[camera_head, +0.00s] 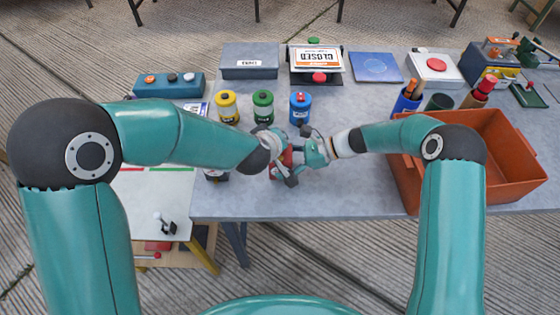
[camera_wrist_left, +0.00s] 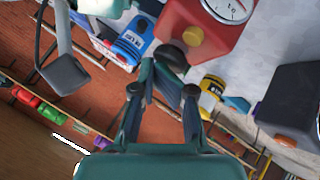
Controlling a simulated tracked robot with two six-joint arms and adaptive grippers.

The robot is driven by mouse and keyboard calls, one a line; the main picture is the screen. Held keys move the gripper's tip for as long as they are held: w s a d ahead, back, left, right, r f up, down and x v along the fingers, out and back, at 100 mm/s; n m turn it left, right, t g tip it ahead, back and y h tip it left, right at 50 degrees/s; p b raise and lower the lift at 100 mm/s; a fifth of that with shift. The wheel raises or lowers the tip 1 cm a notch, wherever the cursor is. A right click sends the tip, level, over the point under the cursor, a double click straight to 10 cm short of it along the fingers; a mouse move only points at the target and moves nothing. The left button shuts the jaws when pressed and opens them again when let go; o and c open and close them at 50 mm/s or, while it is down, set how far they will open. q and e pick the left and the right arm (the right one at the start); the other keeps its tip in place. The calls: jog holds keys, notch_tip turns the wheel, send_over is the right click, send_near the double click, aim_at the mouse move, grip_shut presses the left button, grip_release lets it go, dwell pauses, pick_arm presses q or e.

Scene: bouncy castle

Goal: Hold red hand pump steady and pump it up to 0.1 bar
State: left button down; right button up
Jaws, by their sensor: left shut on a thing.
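The red hand pump (camera_head: 284,160) is on the grey table near its front edge, mostly hidden by my grippers. In the left wrist view, its red body (camera_wrist_left: 207,24) shows at the top with a round white gauge (camera_wrist_left: 229,8), a yellow knob (camera_wrist_left: 190,37) and a dark round part. The gauge needle is too cut off to read. My left gripper (camera_head: 284,172) is at the pump, and its fingers (camera_wrist_left: 165,78) are shut at the pump's dark part. My right gripper (camera_head: 317,152) is just right of the pump; whether its fingers touch is unclear.
Yellow (camera_head: 228,107), green (camera_head: 263,107) and blue (camera_head: 299,107) bottles stand just behind the pump. An orange crate (camera_head: 520,185) is at the right. Boxes, a closed sign (camera_head: 317,60) and a blue plate (camera_head: 376,67) line the back. The table's front right-middle is clear.

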pick_arm(q)
jog(key=shift+s+f, duration=0.6)
jog(key=shift+f, duration=0.15)
jog(key=shift+w+r, duration=0.15)
jog(key=shift+r, duration=3.05)
jog(key=shift+w+d+r, duration=0.1)
